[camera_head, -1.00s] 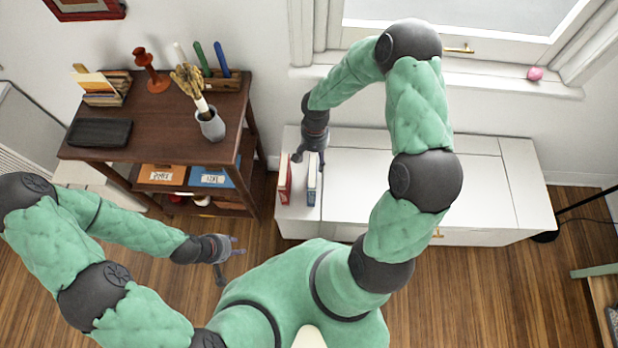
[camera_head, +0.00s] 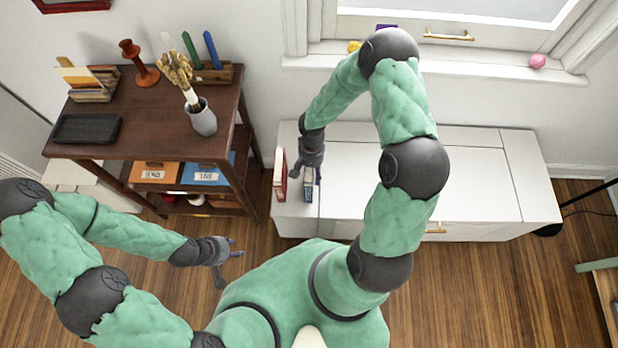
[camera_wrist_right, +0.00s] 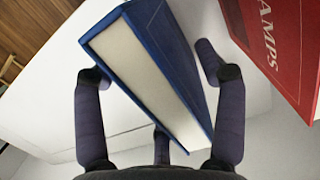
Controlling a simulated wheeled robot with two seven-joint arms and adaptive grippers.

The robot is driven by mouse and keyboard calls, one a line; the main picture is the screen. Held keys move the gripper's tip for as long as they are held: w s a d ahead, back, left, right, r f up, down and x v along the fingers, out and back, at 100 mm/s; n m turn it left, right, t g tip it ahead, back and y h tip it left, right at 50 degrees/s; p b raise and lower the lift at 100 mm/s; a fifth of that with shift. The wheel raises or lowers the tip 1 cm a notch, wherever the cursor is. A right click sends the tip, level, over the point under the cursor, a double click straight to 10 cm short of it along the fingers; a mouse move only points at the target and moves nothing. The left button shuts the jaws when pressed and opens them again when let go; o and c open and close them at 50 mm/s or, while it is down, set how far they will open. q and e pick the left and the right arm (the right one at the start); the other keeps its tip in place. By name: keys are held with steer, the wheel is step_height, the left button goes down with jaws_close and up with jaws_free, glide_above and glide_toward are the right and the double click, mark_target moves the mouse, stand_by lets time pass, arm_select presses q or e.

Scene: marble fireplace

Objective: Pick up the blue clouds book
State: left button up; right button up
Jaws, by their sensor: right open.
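The blue book (camera_head: 308,190) stands upright on the left part of the white cabinet top; its title cannot be read. In the right wrist view, the blue book (camera_wrist_right: 165,70) shows its blue cover and pale page edges, and lies between the spread fingers of my right gripper (camera_wrist_right: 160,90). My right gripper (camera_head: 306,175) is open, right at the book from above, with fingers on both sides. I cannot tell whether any finger touches it. My left gripper (camera_head: 228,262) hangs over the wooden floor, away from the book, with its fingers apart.
A red book (camera_head: 280,178) stands just left of the blue one; its cover (camera_wrist_right: 280,40) shows "AMPS" in the wrist view. The white cabinet (camera_head: 470,185) is clear to the right. A dark wooden shelf (camera_head: 150,140) holding a vase (camera_head: 202,120) and pen holder stands at the left.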

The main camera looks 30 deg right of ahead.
steer(key=shift+f+b, duration=0.2)
steer(key=shift+b, duration=0.15)
stand_by(0.7)
jaws_close()
stand_by(0.3)
